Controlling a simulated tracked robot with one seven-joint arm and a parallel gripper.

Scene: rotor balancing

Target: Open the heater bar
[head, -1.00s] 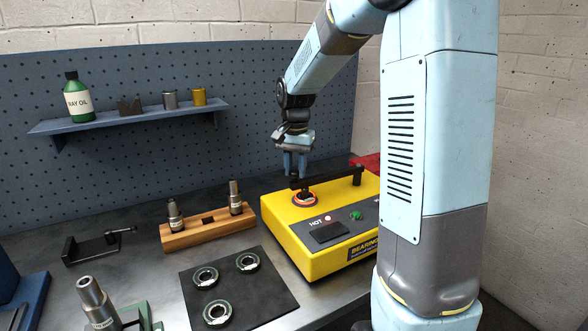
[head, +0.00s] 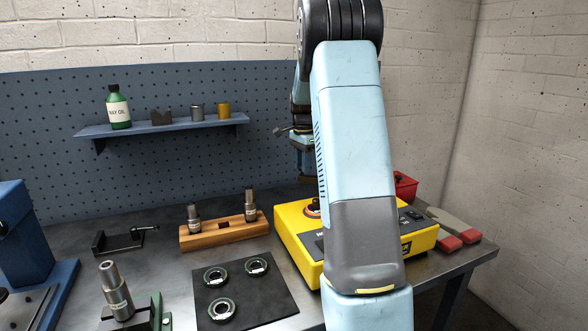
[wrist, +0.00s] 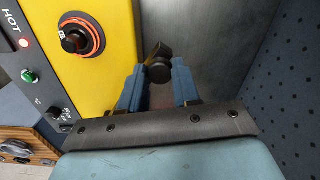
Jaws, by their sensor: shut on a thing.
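The yellow bearing heater (head: 292,238) stands on the bench, partly hidden behind my arm in the head view. In the wrist view its orange-ringed dark post (wrist: 75,40) is uncovered, beside a lit red HOT lamp and a green button. The black end of the heater bar (wrist: 159,72) shows between the blue fingers of my gripper (wrist: 158,85), off the post and past the yellow top's edge. My gripper is shut on it. Most of the bar and its pivot are hidden. In the head view, my arm hides the fingertips.
A black mat (head: 280,305) with three ring bearings lies left of the heater. A wooden block (head: 225,233) with two metal tools stands behind it. A red box (head: 404,186) sits behind the heater; red-ended pieces (head: 447,242) lie right. The pegboard (head: 60,150) bounds the back.

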